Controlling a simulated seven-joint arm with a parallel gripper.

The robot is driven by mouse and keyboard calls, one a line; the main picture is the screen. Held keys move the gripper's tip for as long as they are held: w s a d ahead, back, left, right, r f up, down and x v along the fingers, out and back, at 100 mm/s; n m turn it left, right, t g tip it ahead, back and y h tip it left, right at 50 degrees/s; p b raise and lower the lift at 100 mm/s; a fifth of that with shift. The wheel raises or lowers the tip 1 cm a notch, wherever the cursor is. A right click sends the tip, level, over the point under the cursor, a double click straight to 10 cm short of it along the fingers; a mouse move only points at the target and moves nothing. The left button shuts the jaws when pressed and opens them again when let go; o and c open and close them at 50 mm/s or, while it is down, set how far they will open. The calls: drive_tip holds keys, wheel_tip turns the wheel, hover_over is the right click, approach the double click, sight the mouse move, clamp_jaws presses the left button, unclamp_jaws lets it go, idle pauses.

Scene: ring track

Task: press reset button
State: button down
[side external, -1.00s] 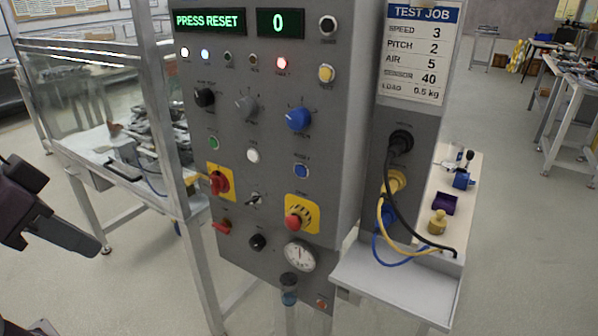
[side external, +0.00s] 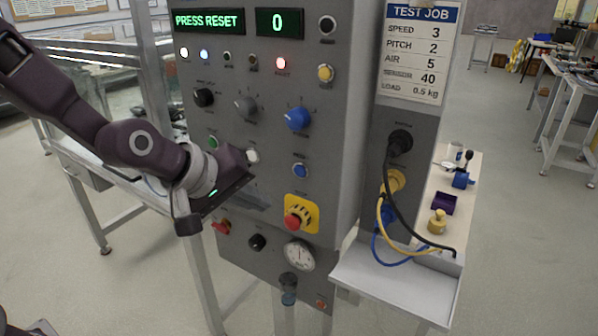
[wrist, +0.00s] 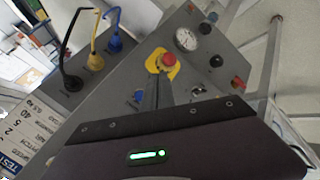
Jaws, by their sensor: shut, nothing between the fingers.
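The grey control panel (side external: 335,130) shows "PRESS RESET" on its green display (side external: 208,21). A blue push button (side external: 301,171) sits at mid-height, above the emergency stop; its label is too small to read. In the wrist view the blue button (wrist: 138,97) shows just left of my fingers. My gripper (side external: 262,207) is shut and empty, in front of the panel's lower left, left of and lower than the blue button in the side view. In the wrist view its fingers (wrist: 160,80) point toward the panel near the red stop button. I cannot tell the gap to the panel.
The red emergency stop (side external: 295,219) on its yellow plate is close to my fingers. A blue knob (side external: 298,118), white button (side external: 253,156) and gauge (side external: 299,254) are nearby. Cables (side external: 388,215) loop at the panel's right side. A metal frame post stands left.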

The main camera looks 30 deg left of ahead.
drive_tip(key=shift+w, duration=0.1)
drive_tip(key=shift+w, duration=4.35)
drive_tip(key=shift+w, duration=0.4)
drive_tip(key=shift+w, duration=0.4)
drive_tip(key=shift+s, duration=0.8)
drive_tip(key=shift+s, duration=0.1)
drive_tip(key=shift+s, duration=2.4)
